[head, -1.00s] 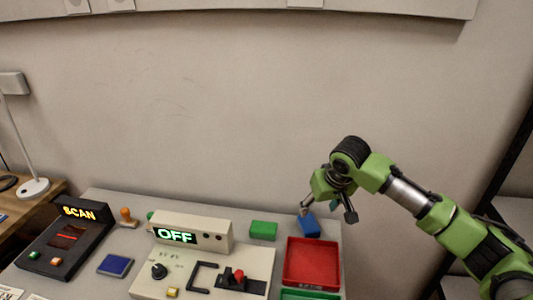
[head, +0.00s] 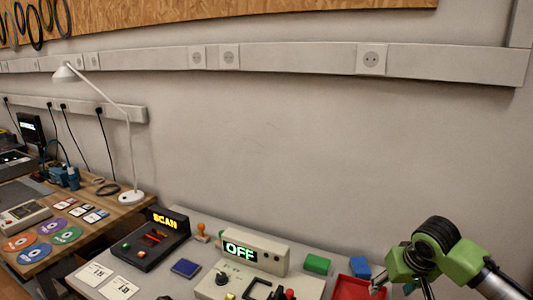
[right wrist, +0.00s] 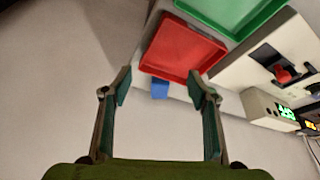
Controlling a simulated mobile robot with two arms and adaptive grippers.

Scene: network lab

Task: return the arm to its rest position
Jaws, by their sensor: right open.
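My right arm comes in from the right in the head view. Its green and black gripper (head: 403,289) is at the lower right, near the red tray and the blue block. In the right wrist view the gripper (right wrist: 160,77) is open, its two fingers wide apart with nothing held. The blue block (head: 360,267) rests on the table behind the red tray (head: 345,291). In the wrist view the blue block (right wrist: 160,89) shows beyond the fingers, beside the red tray (right wrist: 184,50). My left gripper is not in view.
The panel reading OFF (head: 256,254) and the SCAN device (head: 150,240) stand further left. A green tray (right wrist: 228,12) adjoins the red one. A wooden desk with a lamp (head: 130,197) is at left. The wall is behind.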

